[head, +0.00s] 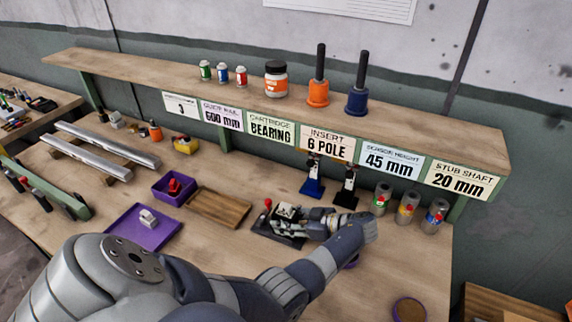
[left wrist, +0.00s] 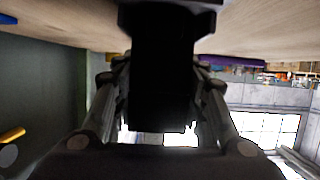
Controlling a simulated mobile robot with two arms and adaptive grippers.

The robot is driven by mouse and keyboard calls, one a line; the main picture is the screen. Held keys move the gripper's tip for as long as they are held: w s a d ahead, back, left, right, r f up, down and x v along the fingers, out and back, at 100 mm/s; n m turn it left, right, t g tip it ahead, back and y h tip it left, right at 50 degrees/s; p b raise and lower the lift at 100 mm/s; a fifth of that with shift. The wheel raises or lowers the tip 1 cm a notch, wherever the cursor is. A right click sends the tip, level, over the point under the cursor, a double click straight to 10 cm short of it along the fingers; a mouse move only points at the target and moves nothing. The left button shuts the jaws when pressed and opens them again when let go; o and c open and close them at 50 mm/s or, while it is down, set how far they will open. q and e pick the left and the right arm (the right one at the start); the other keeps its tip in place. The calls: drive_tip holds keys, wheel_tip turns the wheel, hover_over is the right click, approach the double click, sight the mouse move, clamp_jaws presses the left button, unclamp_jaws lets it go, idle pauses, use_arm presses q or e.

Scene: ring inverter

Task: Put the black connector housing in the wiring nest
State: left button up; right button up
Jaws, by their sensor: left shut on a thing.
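My left gripper (head: 290,213) reaches in from the right over a dark fixture (head: 270,232) with a red knob, which looks like the wiring nest. In the left wrist view a tall black block, apparently the black connector housing (left wrist: 165,65), stands between the two fingers (left wrist: 160,95), and they are shut on it. Its far end widens into a dark flange close to the wooden table. My right gripper is not in view.
A black stand (head: 346,198) and a blue stand (head: 312,187) are behind my gripper; several grey canisters (head: 407,208) are to the right. A wooden tray (head: 218,208), purple box (head: 174,188) and purple tray (head: 140,238) lie left. A labelled shelf (head: 400,122) runs along the back.

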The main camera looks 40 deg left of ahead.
use_arm(q)
drive_tip(key=o, duration=1.3)
drive_tip(key=shift+f, duration=0.1)
drive_tip(key=shift+r, duration=0.25)
drive_tip(key=b+v, duration=0.3)
drive_tip(key=v, duration=0.9)
drive_tip(key=shift+s+b, duration=0.1)
drive_tip(key=shift+b, duration=0.25)
